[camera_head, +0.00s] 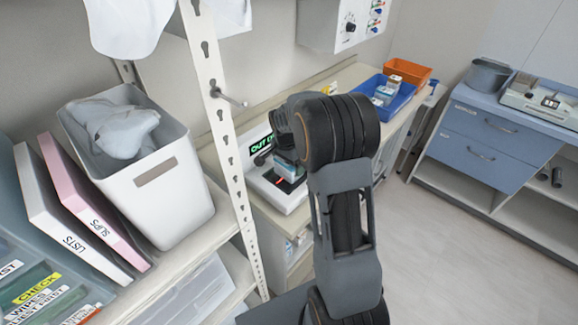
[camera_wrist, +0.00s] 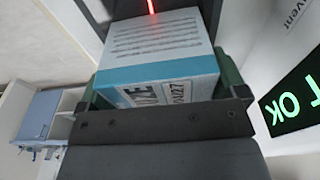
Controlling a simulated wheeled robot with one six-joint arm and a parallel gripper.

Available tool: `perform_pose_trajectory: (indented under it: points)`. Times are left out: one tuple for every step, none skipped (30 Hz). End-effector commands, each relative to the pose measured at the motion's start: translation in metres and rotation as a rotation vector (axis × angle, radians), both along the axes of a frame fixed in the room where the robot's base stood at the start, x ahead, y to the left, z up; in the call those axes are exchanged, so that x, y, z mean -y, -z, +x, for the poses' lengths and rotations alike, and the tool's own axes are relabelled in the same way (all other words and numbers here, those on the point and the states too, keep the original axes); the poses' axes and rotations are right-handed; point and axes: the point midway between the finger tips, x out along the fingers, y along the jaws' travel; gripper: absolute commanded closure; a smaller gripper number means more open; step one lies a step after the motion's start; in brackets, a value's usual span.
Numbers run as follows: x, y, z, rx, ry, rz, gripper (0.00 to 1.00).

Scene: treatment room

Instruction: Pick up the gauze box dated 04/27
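A white gauze box (camera_wrist: 165,65) with a teal band sits between the green-padded fingers of my gripper (camera_wrist: 160,95) in the wrist view. The end facing the camera shows partly hidden lettering ending in "UZE" and a label that seems to read 04/27. The pads press against both sides of the box, so my gripper is shut on it. A red light line falls on the box's far edge. In the head view, the box (camera_head: 289,170) shows only partly below my wrist, over a white scanner device (camera_head: 284,196). My arm hides the fingers there.
The scanner's display (camera_head: 262,146) has green letters; in the wrist view the display (camera_wrist: 294,100) shows "OK". A blue bin (camera_head: 399,103) with small boxes and an orange bin (camera_head: 424,73) stand farther along the counter. A shelf post (camera_head: 222,130) rises left of my arm.

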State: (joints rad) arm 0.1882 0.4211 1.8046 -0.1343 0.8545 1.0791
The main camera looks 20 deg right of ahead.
Motion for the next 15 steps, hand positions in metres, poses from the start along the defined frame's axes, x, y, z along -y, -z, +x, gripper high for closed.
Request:
perform_pose_trajectory:
  points:
    - [-0.0001,-0.0002,0.0001,0.0,0.0,0.0,0.14]
    - [-0.0001,-0.0002,0.0001,0.0,0.0,0.0,0.17]
    - [-0.0001,-0.0003,0.0001,0.0,0.0,0.0,0.21]
    - [-0.0001,-0.0003,0.0001,0.0,0.0,0.0,0.24]
    - [-0.0001,-0.0003,0.0002,0.0,0.0,0.0,0.27]
    - [-0.0001,-0.0003,0.0002,0.0,0.0,0.0,0.31]
    - [-0.0001,-0.0004,0.0002,0.0,0.0,0.0,0.33]
    - [-0.0001,-0.0004,0.0002,0.0,0.0,0.0,0.36]
    - [-0.0002,-0.0006,0.0003,0.001,0.0,0.0,0.4]
    - [-0.0002,-0.0006,0.0003,0.001,0.0,0.0,0.41]
    - [-0.0002,-0.0006,0.0003,0.001,0.0,-0.001,0.42]
    - [-0.0002,-0.0006,0.0003,0.001,0.0,0.0,0.42]
    - [-0.0002,-0.0006,0.0003,0.001,0.0,0.0,0.42]
    - [-0.0002,-0.0006,0.0003,0.001,0.0,-0.001,0.42]
    - [-0.0003,-0.0009,0.0003,0.001,0.0,-0.001,0.42]
